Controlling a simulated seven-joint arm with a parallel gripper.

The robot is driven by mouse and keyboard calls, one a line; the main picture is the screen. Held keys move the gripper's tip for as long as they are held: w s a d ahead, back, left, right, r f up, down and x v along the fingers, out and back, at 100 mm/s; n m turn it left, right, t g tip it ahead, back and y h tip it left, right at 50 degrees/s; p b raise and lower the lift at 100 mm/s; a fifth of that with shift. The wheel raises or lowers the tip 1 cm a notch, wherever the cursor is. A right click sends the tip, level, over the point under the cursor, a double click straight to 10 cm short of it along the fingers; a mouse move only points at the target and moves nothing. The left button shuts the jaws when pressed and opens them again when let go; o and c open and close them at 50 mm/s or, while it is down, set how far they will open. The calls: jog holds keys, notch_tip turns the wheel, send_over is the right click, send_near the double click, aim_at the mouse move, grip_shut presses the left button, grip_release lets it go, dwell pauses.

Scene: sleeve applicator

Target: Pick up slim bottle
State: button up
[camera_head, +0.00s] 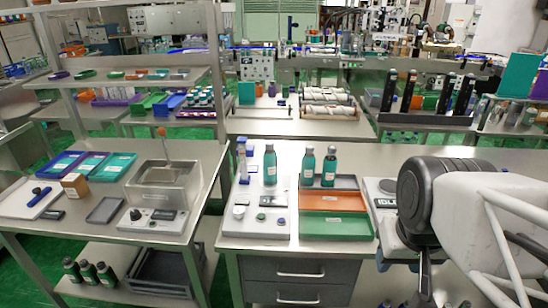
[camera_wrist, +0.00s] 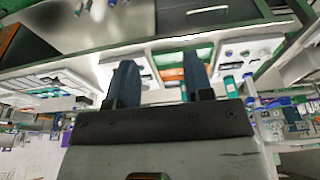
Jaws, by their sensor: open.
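Several teal bottles with dark caps and white labels stand upright on the middle table in the head view. One teal bottle (camera_head: 270,165) stands at the back of the white board. Two more, a left one (camera_head: 308,166) and a right one (camera_head: 329,168), stand close together by the trays. I cannot tell which is the slim bottle. In the wrist view my gripper (camera_wrist: 160,80) is open, with two dark fingers apart and nothing between them. Small teal bottle shapes (camera_wrist: 230,86) appear beyond the right finger. My gripper is well away from the bottles.
An orange tray (camera_head: 333,202) and a green tray (camera_head: 335,227) lie in front of the paired bottles. A white board (camera_head: 262,225) holds small caps. A scale (camera_head: 384,192) sits right of the trays. A clear tank (camera_head: 163,188) stands on the left table. Dark bottles (camera_head: 88,270) stand on its lower shelf.

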jog(key=w+t, duration=0.4)
jog(key=w, duration=1.2)
jog(key=n+t+y, duration=0.4)
jog(key=t, duration=0.2)
send_near(272, 147)
jog(key=s+d+r, duration=0.1)
jog(key=s+d, duration=0.1)
jog(key=d, duration=0.8)
jog(key=w+a+f+n+y, duration=0.1)
jog(key=w+a+y, duration=0.1)
jog(key=a, duration=0.1)
jog(key=w+a+f+n+t+y, duration=0.1)
jog(key=w+a+f+y, duration=0.1)
jog(key=w+a, duration=0.1)
jog(key=w+a+f+n+t+y, duration=0.1)
jog(key=w+a+f+y, duration=0.1)
jog(key=a, duration=0.2)
jog(key=shift+w+y, duration=0.15)
jog(key=shift+y, duration=0.25)
jog(key=shift+x, duration=1.3)
